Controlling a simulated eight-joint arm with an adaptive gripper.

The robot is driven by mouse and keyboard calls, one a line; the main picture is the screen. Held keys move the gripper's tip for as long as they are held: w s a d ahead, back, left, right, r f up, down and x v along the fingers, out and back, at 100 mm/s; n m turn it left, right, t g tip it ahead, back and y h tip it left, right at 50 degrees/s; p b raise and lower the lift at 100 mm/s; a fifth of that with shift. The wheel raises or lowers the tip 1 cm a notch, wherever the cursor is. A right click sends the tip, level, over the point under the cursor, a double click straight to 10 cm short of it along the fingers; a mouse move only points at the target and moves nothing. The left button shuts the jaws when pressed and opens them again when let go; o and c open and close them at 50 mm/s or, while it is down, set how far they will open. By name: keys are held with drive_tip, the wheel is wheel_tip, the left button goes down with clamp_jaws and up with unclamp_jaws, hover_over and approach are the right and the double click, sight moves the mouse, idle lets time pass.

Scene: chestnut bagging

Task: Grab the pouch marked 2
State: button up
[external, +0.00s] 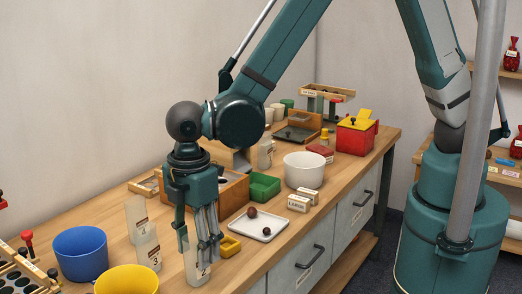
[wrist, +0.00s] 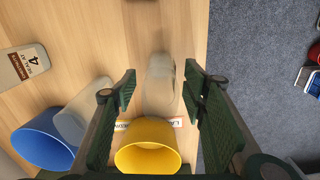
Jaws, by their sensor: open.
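My gripper (external: 200,248) points down over the front edge of the bench, its fingers open around a pale translucent pouch (external: 197,274). In the wrist view this pouch (wrist: 159,88) stands between the open fingers of my gripper (wrist: 161,82), with gaps on both sides. Its number is not readable, so I cannot confirm that it is the one marked 2. A pouch marked 3 (external: 148,252) stands to its left. Another pale pouch (external: 137,213) stands behind that one. A pouch marked 4 (wrist: 24,74) shows at the left in the wrist view.
A yellow bucket (external: 127,281) and a blue bucket (external: 81,252) stand to the left. A white tray (external: 266,232) with dark chestnuts, a small yellow scoop (external: 230,246) and a white bowl (external: 304,171) lie to the right. The bench edge is close to my gripper.

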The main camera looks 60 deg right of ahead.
sight(196, 259)
drive_tip(key=shift+f+b, duration=0.35)
drive_tip(key=shift+f, duration=1.35)
drive_tip(key=c, duration=1)
